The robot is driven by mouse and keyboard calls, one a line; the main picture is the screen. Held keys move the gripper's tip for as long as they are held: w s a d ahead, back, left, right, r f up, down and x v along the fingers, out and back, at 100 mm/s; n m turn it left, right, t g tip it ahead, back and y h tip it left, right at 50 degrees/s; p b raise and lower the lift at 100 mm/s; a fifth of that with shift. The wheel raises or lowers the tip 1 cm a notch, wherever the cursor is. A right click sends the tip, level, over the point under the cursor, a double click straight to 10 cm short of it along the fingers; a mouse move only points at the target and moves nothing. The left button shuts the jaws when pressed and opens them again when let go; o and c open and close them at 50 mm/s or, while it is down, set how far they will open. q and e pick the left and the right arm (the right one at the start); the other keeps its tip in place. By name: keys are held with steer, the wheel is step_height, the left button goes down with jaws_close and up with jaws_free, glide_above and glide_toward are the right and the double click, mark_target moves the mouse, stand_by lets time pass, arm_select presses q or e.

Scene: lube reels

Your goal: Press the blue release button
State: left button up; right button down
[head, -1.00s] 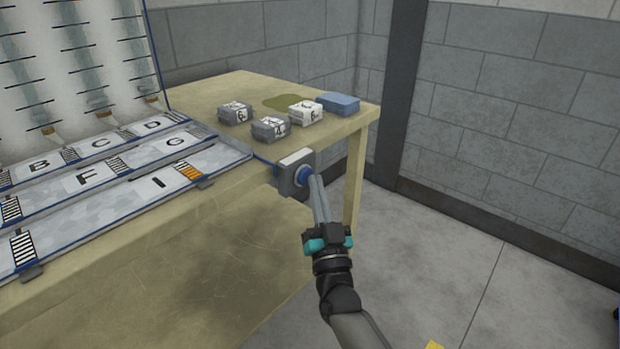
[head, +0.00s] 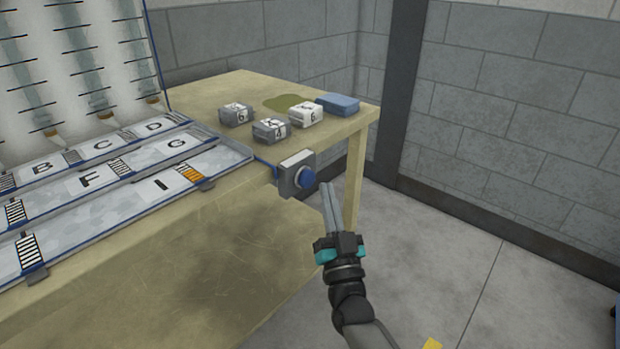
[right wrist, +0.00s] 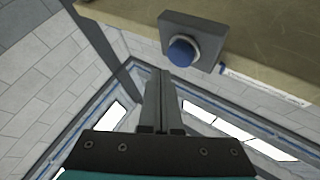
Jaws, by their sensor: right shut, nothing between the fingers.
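The blue release button (head: 305,177) sits on a grey and white box (head: 297,166) fixed to the front edge of the table near its right end. In the right wrist view the blue button (right wrist: 181,52) shows on its grey housing (right wrist: 205,38), just beyond my fingertips. My right gripper (head: 326,187) is shut and empty. Its fingertips are a little to the right of the button, with a visible gap between them. It also shows in the right wrist view (right wrist: 154,72). My left gripper is not in view.
The yellowish table (head: 220,230) carries several small numbered blocks (head: 271,130), a blue block or sponge (head: 338,104) and an olive patch (head: 284,102). A lettered sloped tray rack (head: 120,200) stands at left.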

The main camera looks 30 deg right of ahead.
steer(key=shift+s+d+p, duration=0.25)
steer(key=shift+s, duration=0.4)
steer(key=shift+s+d+p, duration=0.2)
steer(key=shift+s+d, duration=0.1)
steer(key=shift+s, duration=0.3)
steer(key=shift+s+d+p, duration=0.25)
steer(key=shift+s, duration=0.4)
